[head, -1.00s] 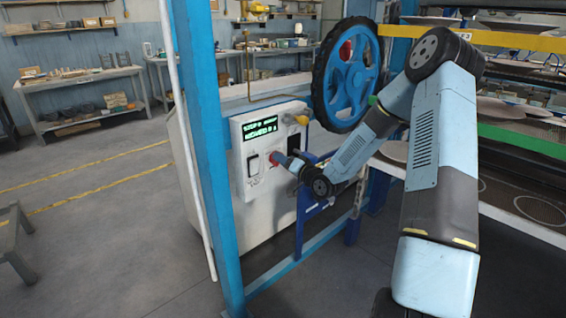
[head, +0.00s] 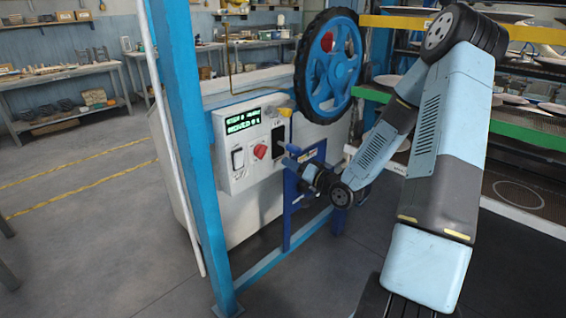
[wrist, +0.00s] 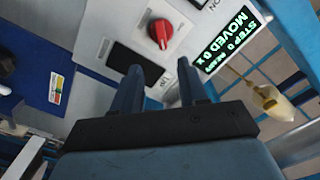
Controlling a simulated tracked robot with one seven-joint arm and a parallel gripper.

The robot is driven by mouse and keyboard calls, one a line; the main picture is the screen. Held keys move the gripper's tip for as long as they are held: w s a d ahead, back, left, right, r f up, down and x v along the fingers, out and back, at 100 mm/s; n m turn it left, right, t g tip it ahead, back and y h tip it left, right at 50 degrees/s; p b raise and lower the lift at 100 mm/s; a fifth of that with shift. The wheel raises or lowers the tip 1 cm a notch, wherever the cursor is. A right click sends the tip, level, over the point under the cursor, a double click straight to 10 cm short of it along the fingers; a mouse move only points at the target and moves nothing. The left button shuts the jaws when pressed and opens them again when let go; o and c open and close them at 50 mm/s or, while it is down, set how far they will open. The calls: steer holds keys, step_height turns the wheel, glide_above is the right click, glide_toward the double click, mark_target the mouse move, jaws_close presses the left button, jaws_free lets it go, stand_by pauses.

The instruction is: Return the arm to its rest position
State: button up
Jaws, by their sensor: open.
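My gripper (head: 293,158) is at the end of my folded arm, in front of the grey control panel (head: 228,178). In the wrist view my gripper (wrist: 160,82) has its two blue fingers apart with nothing between them. Beyond the fingertips is the panel face with a red knob (wrist: 160,31) and a dark slot or switch (wrist: 134,62). The red knob also shows in the head view (head: 260,151), left of my gripper and apart from it. A green-lit display (head: 243,121) sits above the knob.
A blue handwheel (head: 333,67) stands above the gripper. A blue post (head: 190,120) is to the left. Rack shelves with plates (head: 540,108) are at the right, close to my arm. Open floor (head: 85,230) lies at the left.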

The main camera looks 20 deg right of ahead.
steer(key=shift+v, duration=0.75)
steer(key=shift+a, duration=0.1)
steer(key=s+d+r+n+g+h, duration=0.3)
steer(key=s+r+g+h, duration=0.4)
steer(key=s+r+h, duration=0.6)
steer(key=s+a+r+g+y, duration=0.1)
steer(key=s+a+r+y, duration=0.1)
steer(key=s+r, duration=0.3)
steer(key=s+a+r+g+y, duration=0.1)
steer(key=s+r, duration=0.4)
steer(key=s, duration=0.8)
steer(key=shift+s+a+g+y, duration=0.4)
steer(key=shift+a, duration=0.1)
